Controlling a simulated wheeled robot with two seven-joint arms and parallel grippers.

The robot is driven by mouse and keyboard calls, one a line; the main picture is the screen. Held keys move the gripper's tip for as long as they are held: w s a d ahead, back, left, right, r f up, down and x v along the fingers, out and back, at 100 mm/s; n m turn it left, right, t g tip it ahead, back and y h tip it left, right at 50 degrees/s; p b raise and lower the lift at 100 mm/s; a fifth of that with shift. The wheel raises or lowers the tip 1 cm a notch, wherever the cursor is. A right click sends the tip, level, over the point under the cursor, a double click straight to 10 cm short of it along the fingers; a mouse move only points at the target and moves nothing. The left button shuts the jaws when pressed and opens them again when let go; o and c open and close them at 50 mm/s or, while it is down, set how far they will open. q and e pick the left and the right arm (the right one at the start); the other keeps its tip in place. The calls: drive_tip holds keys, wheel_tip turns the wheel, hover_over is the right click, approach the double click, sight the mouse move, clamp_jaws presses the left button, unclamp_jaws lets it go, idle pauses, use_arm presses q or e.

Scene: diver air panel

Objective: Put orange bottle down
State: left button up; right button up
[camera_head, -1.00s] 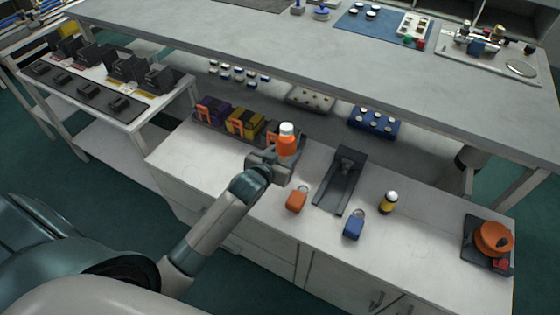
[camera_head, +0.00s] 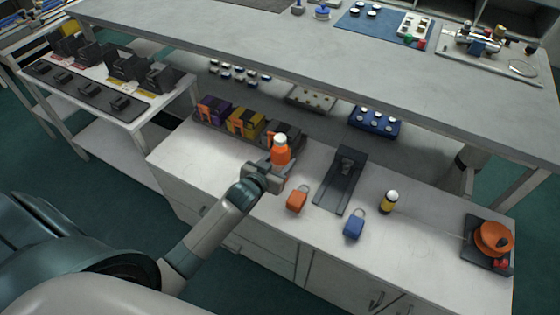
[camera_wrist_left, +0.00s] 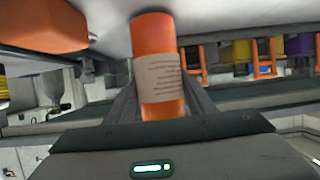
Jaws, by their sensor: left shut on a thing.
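The orange bottle (camera_head: 281,154) with a white cap stands upright in my left gripper (camera_head: 272,170), over the white lower counter (camera_head: 225,160). In the left wrist view the bottle (camera_wrist_left: 156,60) shows a pale printed label and sits between the two fingers of the gripper (camera_wrist_left: 158,105). That view is upside down, and the bottle's base is close to the counter surface. I cannot tell whether it touches. My right gripper is not in view.
An orange padlock (camera_head: 297,201) lies just right of the gripper, with a dark grey stand (camera_head: 338,185) beyond. A blue padlock (camera_head: 354,226) and a yellow-black bottle (camera_head: 388,203) are further right. Coloured boxes (camera_head: 240,122) line the back. The counter's left part is clear.

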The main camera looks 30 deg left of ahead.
use_arm(q)
drive_tip(key=shift+f, duration=0.15)
drive_tip(key=o, duration=1.5)
drive_tip(key=v, duration=1.2)
drive_tip(key=shift+o, duration=0.3)
